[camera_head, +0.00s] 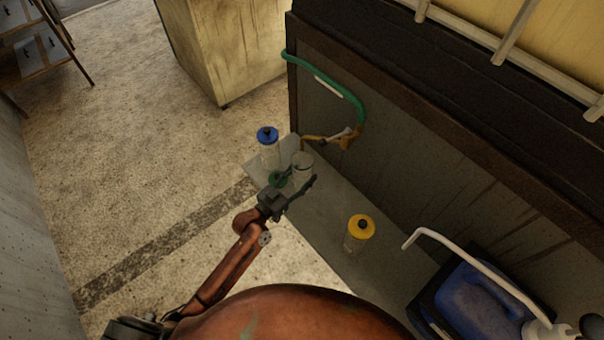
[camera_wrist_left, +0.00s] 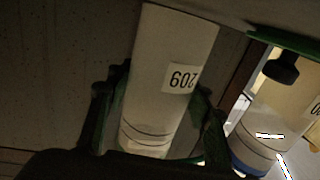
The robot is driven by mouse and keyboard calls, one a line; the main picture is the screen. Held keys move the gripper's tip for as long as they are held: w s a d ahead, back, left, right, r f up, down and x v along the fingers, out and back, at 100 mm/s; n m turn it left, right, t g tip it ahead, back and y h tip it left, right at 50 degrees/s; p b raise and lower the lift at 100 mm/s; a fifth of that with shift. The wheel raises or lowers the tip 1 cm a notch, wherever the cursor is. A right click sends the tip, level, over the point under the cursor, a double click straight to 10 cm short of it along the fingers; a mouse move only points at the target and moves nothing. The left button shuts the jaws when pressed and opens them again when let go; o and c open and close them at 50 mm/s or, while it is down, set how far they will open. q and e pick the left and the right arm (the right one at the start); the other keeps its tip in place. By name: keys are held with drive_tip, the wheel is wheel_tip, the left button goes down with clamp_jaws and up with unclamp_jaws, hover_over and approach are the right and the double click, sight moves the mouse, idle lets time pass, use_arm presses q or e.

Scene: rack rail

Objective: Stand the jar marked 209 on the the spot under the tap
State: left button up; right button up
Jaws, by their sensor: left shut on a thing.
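The jar marked 209 (camera_wrist_left: 170,85) is clear, with its label showing upside down in the left wrist view. It also shows in the head view (camera_head: 302,163), at the far end of the grey shelf. My left gripper (camera_head: 292,182) is shut on this jar, one finger on each side. The brass tap (camera_head: 345,138) is on the dark wall, and its spout end appears just above or behind the jar's top. The spot under the tap cannot be made out. I cannot tell whether the jar's base touches the shelf. My right gripper is not in view.
A blue-lidded jar (camera_head: 267,142) stands close by, left of the held jar; it also shows in the left wrist view (camera_wrist_left: 265,125). A yellow-lidded jar (camera_head: 358,235) stands nearer on the shelf (camera_head: 325,212). A green hose (camera_head: 335,80) and a blue container (camera_head: 475,300) are also there.

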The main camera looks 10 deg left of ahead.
use_arm(q)
drive_tip(key=shift+f, duration=0.45)
drive_tip(key=o, duration=1.3)
drive_tip(key=shift+c, duration=0.2)
drive_tip(key=v, duration=1.2)
